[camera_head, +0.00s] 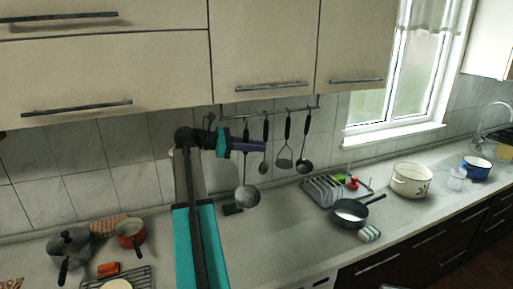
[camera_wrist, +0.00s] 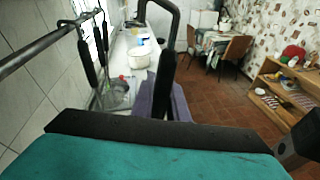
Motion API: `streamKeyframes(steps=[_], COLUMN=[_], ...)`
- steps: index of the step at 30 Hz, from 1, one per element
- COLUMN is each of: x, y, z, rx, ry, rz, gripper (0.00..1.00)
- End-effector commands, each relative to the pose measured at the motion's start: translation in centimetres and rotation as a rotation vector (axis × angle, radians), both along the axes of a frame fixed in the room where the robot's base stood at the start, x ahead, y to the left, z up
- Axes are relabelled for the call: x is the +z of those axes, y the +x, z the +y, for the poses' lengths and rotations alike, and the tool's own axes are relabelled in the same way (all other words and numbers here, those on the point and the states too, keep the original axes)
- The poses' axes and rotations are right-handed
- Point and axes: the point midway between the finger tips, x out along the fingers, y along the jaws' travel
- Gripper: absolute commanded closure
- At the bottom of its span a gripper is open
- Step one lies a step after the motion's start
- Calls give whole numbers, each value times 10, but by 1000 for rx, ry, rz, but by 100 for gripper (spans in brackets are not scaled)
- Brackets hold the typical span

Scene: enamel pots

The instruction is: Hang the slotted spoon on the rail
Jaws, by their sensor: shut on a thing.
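The slotted spoon (camera_head: 247,195) hangs below my gripper (camera_head: 252,146) in the head view, bowl down and roughly upright. The purple fingers are shut on its dark handle. In the wrist view the spoon's black handle and hook (camera_wrist: 166,62) rise between the fingers of my gripper (camera_wrist: 164,100); its bowl is hidden there. The metal rail (camera_head: 270,115) runs under the wall cabinets. In the wrist view the rail (camera_wrist: 35,49) is at the upper left, and the spoon's hook is apart from it, to its right.
Several utensils, including a masher (camera_head: 285,160) and a ladle (camera_head: 305,163), hang on the rail right of the spoon. Below are a dish rack (camera_head: 325,190), a dark pan (camera_head: 350,212) and a cream pot (camera_head: 411,180). A red pot (camera_head: 130,233) stands at left. The counter's middle is clear.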

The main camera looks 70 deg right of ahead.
Motion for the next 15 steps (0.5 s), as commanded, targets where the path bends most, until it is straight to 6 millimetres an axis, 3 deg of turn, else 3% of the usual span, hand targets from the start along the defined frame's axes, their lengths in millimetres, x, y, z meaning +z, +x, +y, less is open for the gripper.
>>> streamKeyframes(steps=[15], x=[1], y=[14], z=[-16], rx=[1], ry=[0], rz=[0], gripper=[100])
